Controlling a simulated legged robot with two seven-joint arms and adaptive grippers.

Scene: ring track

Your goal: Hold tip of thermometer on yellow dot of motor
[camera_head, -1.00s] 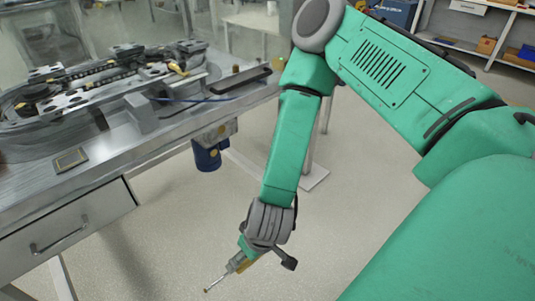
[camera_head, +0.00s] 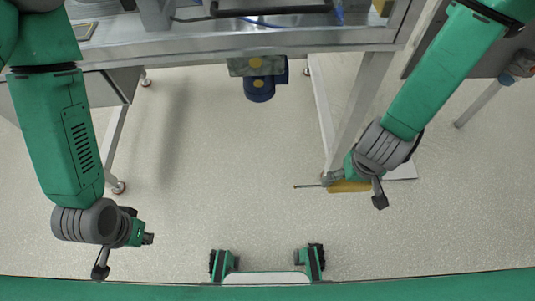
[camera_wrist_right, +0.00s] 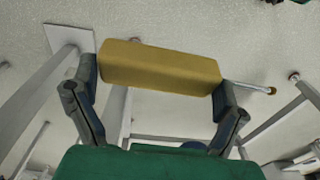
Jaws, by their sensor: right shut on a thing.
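The motor (camera_head: 259,90) is dark blue with a grey block above it and hangs under the table's front edge in the head view. One yellow dot (camera_head: 256,62) is on the grey block and another yellow dot (camera_head: 258,83) is on the blue body. My right gripper (camera_head: 350,180) is shut on the thermometer's yellow handle (camera_wrist_right: 160,68). The thermometer's thin probe (camera_head: 310,186) points left, its tip below and right of the motor, apart from it. My left gripper (camera_head: 147,238) is at lower left, apart from everything; its jaws are too small to read.
The table (camera_head: 200,46) spans the top, with a drawer unit at left and a slanting leg (camera_head: 357,110) near my right gripper. A white foot plate (camera_head: 402,168) lies on the floor behind that gripper. The space below the motor is open.

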